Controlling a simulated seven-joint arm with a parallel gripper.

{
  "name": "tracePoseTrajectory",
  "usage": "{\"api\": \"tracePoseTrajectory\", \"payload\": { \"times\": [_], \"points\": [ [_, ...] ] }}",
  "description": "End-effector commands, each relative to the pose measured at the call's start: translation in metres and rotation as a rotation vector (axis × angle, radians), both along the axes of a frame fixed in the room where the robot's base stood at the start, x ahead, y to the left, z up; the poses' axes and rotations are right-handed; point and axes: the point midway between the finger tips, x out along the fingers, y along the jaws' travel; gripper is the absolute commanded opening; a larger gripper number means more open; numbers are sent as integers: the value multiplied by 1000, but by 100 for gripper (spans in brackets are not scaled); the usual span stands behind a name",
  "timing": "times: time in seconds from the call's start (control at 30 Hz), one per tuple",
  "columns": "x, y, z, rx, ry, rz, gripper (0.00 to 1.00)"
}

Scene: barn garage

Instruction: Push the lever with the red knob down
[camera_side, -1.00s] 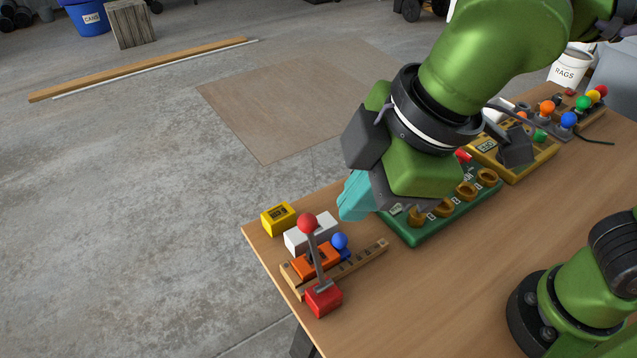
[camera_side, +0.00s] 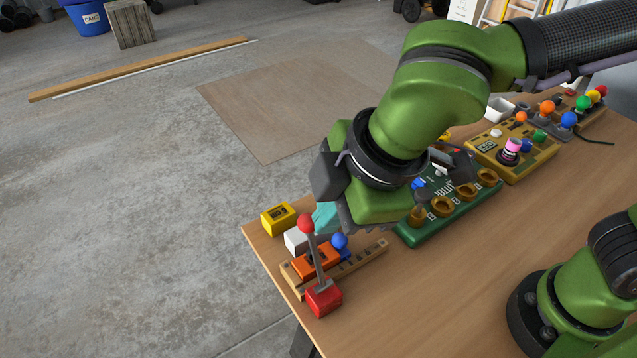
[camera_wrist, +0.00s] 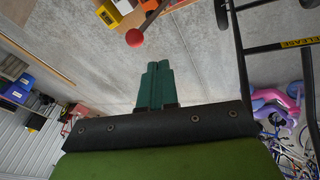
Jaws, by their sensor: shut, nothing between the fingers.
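The lever with the red knob (camera_side: 306,223) rises from a red base (camera_side: 324,298) at the near left corner of the table. Its grey shaft stands nearly upright with a slight tilt. In the wrist view the red knob (camera_wrist: 134,38) shows above and left of the fingers. My gripper (camera_side: 325,216) has teal fingers and is shut and empty. In the side view the fingers are beside the knob, to its right, and look apart from it. The fingers also show in the wrist view (camera_wrist: 157,80), pressed together.
A yellow box (camera_side: 278,218) sits at the table's left edge. A green panel (camera_side: 433,233) and a yellow panel (camera_side: 540,163) lie to the right. Bare table lies in front of them.

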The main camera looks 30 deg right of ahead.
Motion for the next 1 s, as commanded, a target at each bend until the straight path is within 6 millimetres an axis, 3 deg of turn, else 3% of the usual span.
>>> {"api": "tracePoseTrajectory", "payload": {
  "times": [0.13, 0.3, 0.5, 1.0],
  "points": [
    [10, 5, -31, -4, 3, 2, 0],
    [30, -2, -46, -1, 1, -3, 0],
    [40, -6, -54, 0, 0, 0, 0],
    [44, -7, -55, 0, 11, 0, 0]
  ]
}}
